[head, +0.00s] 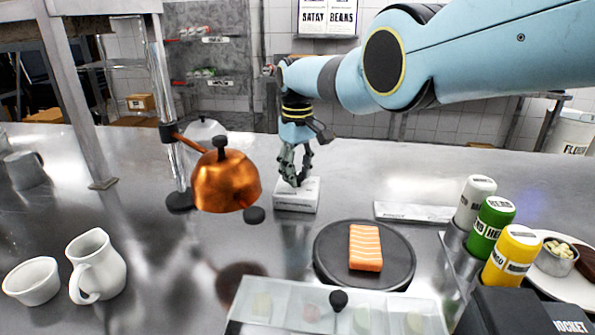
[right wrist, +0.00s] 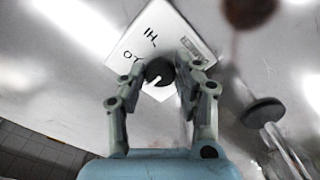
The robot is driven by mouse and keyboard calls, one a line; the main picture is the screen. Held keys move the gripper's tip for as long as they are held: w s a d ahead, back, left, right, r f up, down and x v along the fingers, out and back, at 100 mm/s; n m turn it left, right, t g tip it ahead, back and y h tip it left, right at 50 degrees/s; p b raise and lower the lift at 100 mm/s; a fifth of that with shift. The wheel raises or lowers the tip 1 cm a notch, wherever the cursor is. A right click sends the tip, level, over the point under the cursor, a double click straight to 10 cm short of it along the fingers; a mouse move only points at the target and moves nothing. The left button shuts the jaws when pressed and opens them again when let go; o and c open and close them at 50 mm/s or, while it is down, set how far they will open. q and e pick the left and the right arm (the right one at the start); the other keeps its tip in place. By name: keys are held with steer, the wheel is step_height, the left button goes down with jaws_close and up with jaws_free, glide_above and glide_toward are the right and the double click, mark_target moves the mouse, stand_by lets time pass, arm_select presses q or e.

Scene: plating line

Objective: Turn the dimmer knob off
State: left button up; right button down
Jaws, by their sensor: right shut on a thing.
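The dimmer is a white box (head: 297,200) standing on the steel counter, behind the round dark board. In the right wrist view the box (right wrist: 128,42) shows its top, with the marks "HI" and "LO" partly readable. The dark round dimmer knob (right wrist: 160,70) sits on it with a white pointer line. My right gripper (head: 295,180) comes down on the box from above. In the right wrist view its fingers (right wrist: 161,78) are closed on the knob from both sides. The knob is hidden by the fingers in the head view. My left gripper is not in view.
A copper heat lamp (head: 226,182) on a stand is left of the box. A round dark board (head: 330,265) with a salmon piece (head: 365,247) lies in front. Bottles (head: 490,226) stand right, a white jug (head: 97,266) left. A clear-lidded container (head: 340,314) is at the front.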

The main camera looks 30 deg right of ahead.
mark_target(297, 175)
steer(key=shift+w+r, duration=0.1)
steer(key=c, duration=0.9)
jaws_free()
steer(key=shift+c, duration=0.2)
step_height(297, 175, up, 12)
